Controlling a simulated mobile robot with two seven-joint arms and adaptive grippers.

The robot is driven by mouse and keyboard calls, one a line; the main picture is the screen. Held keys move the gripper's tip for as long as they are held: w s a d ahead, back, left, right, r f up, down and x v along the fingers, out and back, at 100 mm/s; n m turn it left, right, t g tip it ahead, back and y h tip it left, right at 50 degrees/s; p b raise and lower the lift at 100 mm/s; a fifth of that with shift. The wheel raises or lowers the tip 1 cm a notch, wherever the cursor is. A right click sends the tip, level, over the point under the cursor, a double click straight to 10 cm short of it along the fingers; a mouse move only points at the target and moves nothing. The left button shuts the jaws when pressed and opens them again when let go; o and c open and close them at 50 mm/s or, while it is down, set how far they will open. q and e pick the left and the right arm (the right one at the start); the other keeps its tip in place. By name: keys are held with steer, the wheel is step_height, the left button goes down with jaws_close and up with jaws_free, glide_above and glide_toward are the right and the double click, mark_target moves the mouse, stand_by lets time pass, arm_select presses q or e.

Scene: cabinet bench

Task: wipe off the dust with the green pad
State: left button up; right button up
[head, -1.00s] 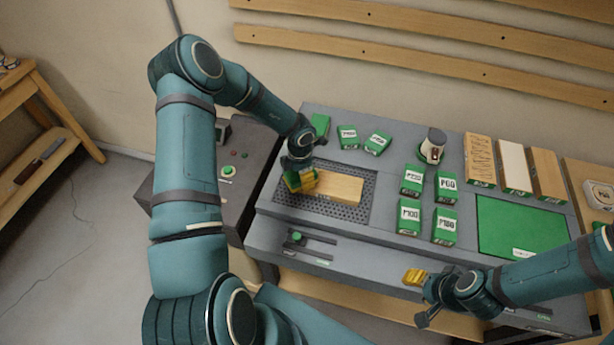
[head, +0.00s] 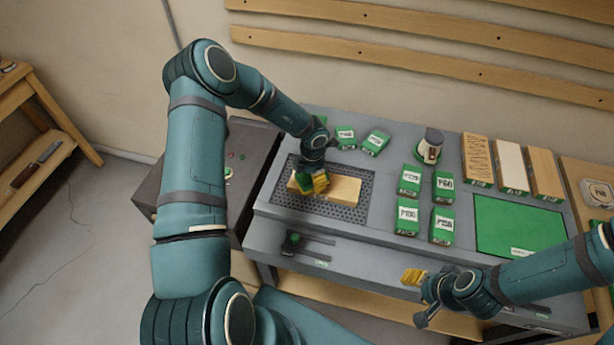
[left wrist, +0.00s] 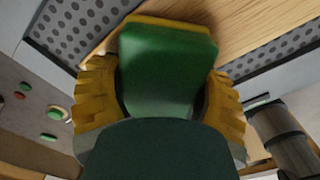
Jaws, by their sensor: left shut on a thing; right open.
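My left gripper (head: 316,184) is shut on the green pad (left wrist: 168,65), with a yellow finger on each side of it in the left wrist view. The pad is over the wooden board (head: 345,190), near its middle, and appears to be on its surface; exact contact is hard to tell. The board lies on the perforated grey panel (head: 350,213) and also shows in the left wrist view (left wrist: 250,30). I cannot make out dust on it. My right gripper (head: 421,296) is open and empty at the bench's front edge.
Several green labelled blocks (head: 409,180) stand right of the perforated panel. A white-and-green canister (head: 430,147) stands behind them. A green mat (head: 520,228) and upright-grained sample boards (head: 512,165) are at the right. A knob on a slotted plate (head: 292,240) is in front.

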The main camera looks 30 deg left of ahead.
mark_target(352, 185)
arm_select(q)
steer(key=shift+w+d, duration=0.65)
steer(key=shift+d, duration=0.75)
steer(key=shift+w+d, duration=0.6)
steer(key=shift+d, duration=0.85)
steer(key=shift+w+d, duration=0.65)
steer(key=shift+d, duration=0.75)
steer(key=shift+w+d, duration=0.3)
steer(key=shift+d, duration=0.45)
steer(key=shift+w+d, duration=0.3)
steer(key=shift+d, duration=0.45)
steer(key=shift+s+a+r, duration=0.1)
steer(key=shift+s+a, duration=0.15)
steer(key=shift+a, duration=0.9)
steer(key=shift+s+a+f, duration=0.1)
steer(key=shift+s+a, duration=0.15)
steer(key=shift+a, duration=0.85)
steer(key=shift+s+a+r, duration=0.1)
steer(key=shift+s+a, duration=0.15)
steer(key=shift+a, duration=0.9)
